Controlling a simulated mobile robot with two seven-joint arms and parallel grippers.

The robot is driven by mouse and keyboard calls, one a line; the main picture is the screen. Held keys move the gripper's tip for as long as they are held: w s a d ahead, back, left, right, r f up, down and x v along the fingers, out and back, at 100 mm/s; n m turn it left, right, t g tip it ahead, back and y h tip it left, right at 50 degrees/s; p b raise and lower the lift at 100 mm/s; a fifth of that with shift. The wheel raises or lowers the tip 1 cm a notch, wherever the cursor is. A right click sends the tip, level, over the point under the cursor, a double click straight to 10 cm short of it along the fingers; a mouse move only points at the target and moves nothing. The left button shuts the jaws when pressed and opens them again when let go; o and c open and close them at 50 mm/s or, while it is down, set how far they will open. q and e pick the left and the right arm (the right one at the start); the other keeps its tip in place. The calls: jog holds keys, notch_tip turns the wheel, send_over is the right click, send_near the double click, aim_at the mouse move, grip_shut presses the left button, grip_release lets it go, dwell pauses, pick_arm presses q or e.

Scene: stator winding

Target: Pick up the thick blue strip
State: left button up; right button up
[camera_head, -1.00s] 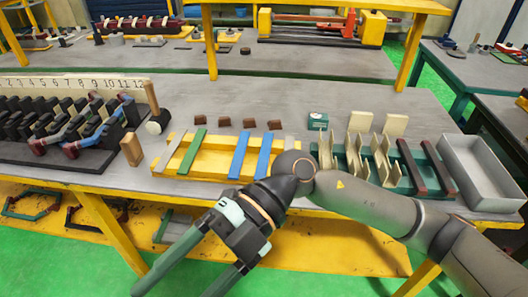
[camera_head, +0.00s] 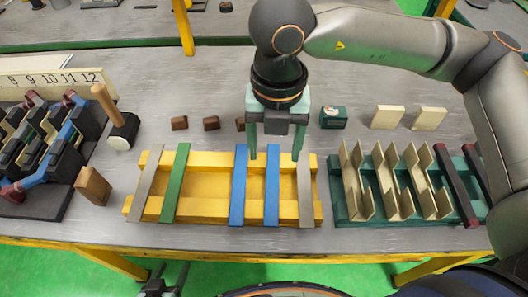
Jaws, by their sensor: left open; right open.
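Two blue strips lie across the yellow slotted tray (camera_head: 200,187): a left blue strip (camera_head: 239,186) and a right blue strip (camera_head: 271,188). They look much alike, and I cannot surely tell which is thicker. My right gripper (camera_head: 275,153) is open and empty, pointing down above the tray's back edge. Its fingers are apart, roughly in line with the far end of the right blue strip. My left gripper (camera_head: 160,284) shows only in part at the bottom edge, below the table front, with nothing seen in it.
A green strip (camera_head: 175,184) and two grey strips (camera_head: 147,185) (camera_head: 304,187) share the tray. A green rack (camera_head: 340,205) with beige channels stands right. A mallet (camera_head: 121,130), a wooden block (camera_head: 93,186) and the numbered stator (camera_head: 45,145) are left. Small brown blocks (camera_head: 180,123) lie behind.

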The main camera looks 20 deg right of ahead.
send_over(273, 188)
notch_tip(273, 188, down, 6)
jog(key=shift+s+f+p, duration=0.15)
jog(key=shift+f+p, duration=0.05)
jog(key=shift+p, duration=0.15)
jog(key=shift+a+f+p, duration=0.1)
jog(key=shift+f+p, duration=0.45)
jog(key=shift+f, duration=2.45)
grip_shut()
